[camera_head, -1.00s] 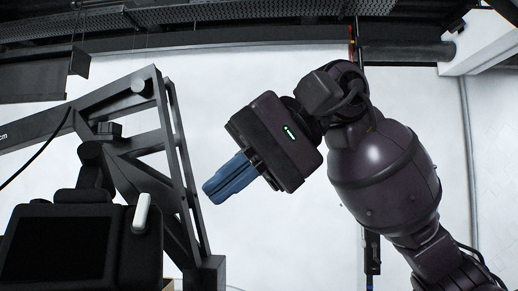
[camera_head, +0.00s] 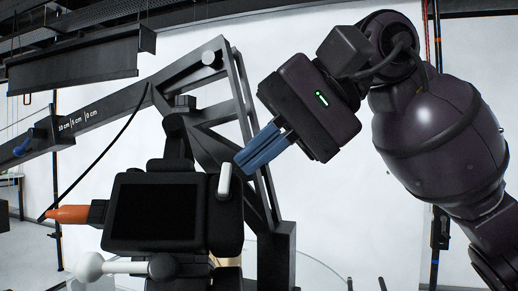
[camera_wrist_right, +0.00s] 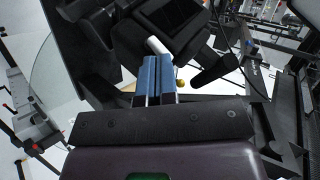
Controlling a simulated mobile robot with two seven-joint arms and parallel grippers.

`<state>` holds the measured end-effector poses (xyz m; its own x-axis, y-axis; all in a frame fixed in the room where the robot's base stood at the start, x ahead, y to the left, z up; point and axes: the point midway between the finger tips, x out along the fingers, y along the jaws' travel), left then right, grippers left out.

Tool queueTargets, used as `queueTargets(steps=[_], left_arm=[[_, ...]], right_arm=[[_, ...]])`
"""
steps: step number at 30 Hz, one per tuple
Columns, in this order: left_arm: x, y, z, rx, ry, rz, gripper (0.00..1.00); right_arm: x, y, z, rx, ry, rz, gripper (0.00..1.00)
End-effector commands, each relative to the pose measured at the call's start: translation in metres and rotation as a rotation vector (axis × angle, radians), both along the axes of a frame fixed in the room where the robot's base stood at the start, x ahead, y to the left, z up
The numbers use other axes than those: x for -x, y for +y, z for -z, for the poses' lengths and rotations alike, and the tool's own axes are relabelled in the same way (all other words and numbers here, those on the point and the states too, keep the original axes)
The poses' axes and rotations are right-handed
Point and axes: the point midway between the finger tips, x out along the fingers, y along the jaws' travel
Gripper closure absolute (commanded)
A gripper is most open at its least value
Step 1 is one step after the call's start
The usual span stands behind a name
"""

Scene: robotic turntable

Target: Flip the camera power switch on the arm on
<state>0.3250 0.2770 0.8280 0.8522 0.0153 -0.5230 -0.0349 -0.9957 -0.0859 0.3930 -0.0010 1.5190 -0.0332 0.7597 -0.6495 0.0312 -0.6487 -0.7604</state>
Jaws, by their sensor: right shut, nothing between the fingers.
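The camera (camera_head: 203,232), black with a dark screen, sits at the lower left-centre of the head view on a black arm (camera_head: 110,103). A white lever, the apparent power switch (camera_head: 224,181), stands upright on its right side. My right gripper (camera_head: 245,162) has blue fingers, shut and empty. In the head view its fingertips appear just up and right of the lever's top. In the right wrist view the white switch (camera_wrist_right: 156,45) is just beyond the blue fingertips (camera_wrist_right: 158,60); I cannot tell whether they touch. My left gripper is not in view.
An orange handle-like part (camera_head: 68,214) sticks out left of the camera. A white knobbed rod (camera_head: 105,267) is below it. A diagonal black frame (camera_head: 255,165) rises behind the camera. A clear round edge (camera_head: 335,272) shows below right. Open space lies above the fingers.

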Motion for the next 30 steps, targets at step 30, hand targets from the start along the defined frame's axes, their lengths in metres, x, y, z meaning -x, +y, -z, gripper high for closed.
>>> queueTargets(steps=[30], left_arm=[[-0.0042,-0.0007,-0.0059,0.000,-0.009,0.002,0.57]], right_arm=[[-0.0020,0.0082,-0.0048,0.085,-0.008,-0.053,1.00]])
